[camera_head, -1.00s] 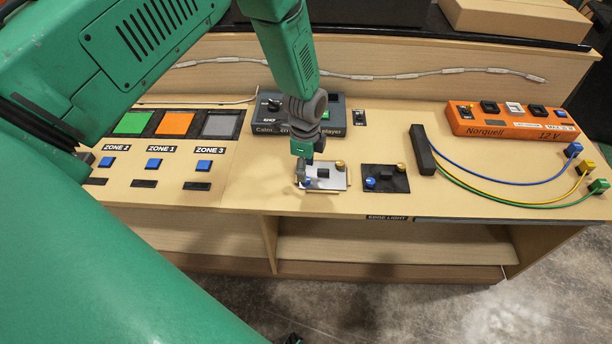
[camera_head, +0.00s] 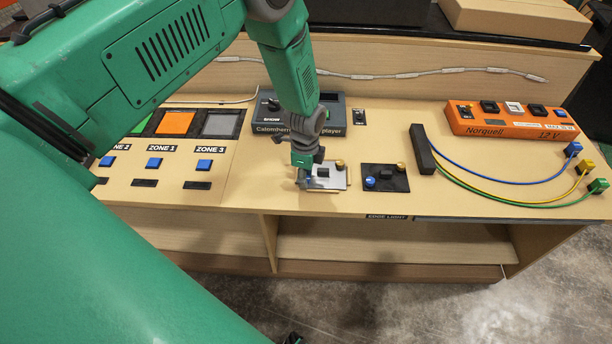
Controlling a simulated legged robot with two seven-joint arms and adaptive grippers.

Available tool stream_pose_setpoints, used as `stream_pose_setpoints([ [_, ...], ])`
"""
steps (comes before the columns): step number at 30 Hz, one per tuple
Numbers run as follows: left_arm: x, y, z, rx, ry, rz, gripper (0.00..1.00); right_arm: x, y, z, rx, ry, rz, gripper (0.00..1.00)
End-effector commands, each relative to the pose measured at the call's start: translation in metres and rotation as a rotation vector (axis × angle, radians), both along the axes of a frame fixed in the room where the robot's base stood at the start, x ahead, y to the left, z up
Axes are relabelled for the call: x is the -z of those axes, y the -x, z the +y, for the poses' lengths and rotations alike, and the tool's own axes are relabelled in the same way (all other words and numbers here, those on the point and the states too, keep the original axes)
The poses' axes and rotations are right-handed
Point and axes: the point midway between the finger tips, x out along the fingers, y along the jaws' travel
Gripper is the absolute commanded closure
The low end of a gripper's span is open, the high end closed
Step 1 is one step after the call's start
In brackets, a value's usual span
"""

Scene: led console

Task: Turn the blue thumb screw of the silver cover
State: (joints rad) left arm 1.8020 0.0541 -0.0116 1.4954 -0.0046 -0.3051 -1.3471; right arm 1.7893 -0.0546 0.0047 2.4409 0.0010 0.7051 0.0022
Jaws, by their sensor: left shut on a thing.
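The silver cover (camera_head: 328,182) lies flat on the console near its front edge, left of a black cover. It has a dark block in its middle and a gold thumb screw (camera_head: 340,164) at its upper right corner. My left gripper (camera_head: 303,180) points down at the left side of the silver cover and is shut on the blue thumb screw (camera_head: 308,181). Only a sliver of the blue screw shows; the fingers hide most of it.
Right beside it is the black cover (camera_head: 398,183) with its own blue and gold screws. A black block (camera_head: 422,149) with blue, yellow and green cables lies farther right. The show player box (camera_head: 272,118) stands behind my gripper. An orange power box (camera_head: 510,120) is at the back right.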

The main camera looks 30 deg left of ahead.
Motion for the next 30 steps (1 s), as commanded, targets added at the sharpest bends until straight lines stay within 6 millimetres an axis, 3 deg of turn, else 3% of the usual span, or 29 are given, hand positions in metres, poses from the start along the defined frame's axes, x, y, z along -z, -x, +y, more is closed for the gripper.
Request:
stream_pose_setpoints([
  [11, 0.0, -0.002, -0.001, -0.154, 0.0, -0.005, 1.0, 0.005, 0.0, 0.0, 0.0, 0.0, 0.0, 0.6],
  [30, 0.0, -0.003, -0.001, -0.668, 0.001, -0.007, 1.0, 0.016, 0.0, 0.0, 0.0, 0.0, 0.0, 0.6],
])
